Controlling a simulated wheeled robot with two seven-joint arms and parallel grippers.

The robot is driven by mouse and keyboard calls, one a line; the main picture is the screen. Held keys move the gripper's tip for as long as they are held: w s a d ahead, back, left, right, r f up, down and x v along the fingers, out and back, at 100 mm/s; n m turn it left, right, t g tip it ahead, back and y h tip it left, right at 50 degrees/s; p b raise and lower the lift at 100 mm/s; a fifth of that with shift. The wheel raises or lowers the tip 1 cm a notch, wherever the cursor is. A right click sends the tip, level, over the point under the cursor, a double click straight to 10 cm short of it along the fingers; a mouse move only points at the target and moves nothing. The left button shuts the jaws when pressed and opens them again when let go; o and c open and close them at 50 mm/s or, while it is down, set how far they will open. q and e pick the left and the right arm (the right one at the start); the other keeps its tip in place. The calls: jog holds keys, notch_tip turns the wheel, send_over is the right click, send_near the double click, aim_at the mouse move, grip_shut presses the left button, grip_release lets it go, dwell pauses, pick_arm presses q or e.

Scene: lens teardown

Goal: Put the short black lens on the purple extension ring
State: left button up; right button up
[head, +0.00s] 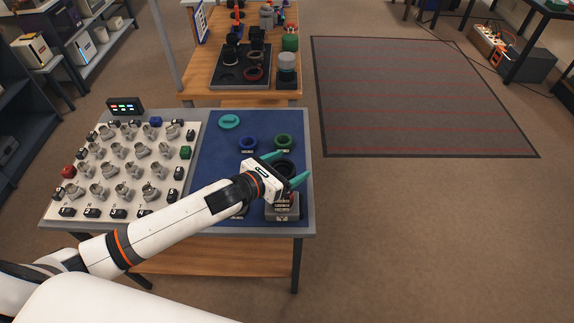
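My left gripper (287,168) reaches over the blue mat with its two teal fingers spread wide apart. A dark round piece, which looks like a short black lens (284,166), shows between and just beyond the fingers; I cannot tell whether they touch it. Behind it stand a blue ring (248,143) and a green ring (283,141), each with a small label. I see no clearly purple ring; my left arm hides part of the mat, and a dark piece (240,213) shows only partly beside it. My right gripper is not in view.
A grey labelled block (283,209) sits at the mat's front right, close under the gripper. A teal disc (229,121) lies at the back of the blue mat (208,150). A white board (100,214) with several metal fittings fills the left. A wooden bench (190,88) stands behind.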

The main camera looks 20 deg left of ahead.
pick_arm(q)
jog(key=shift+r, duration=0.25)
jog(key=b+v, duration=0.2)
jog(key=v, duration=1)
jog(key=shift+f, duration=0.1)
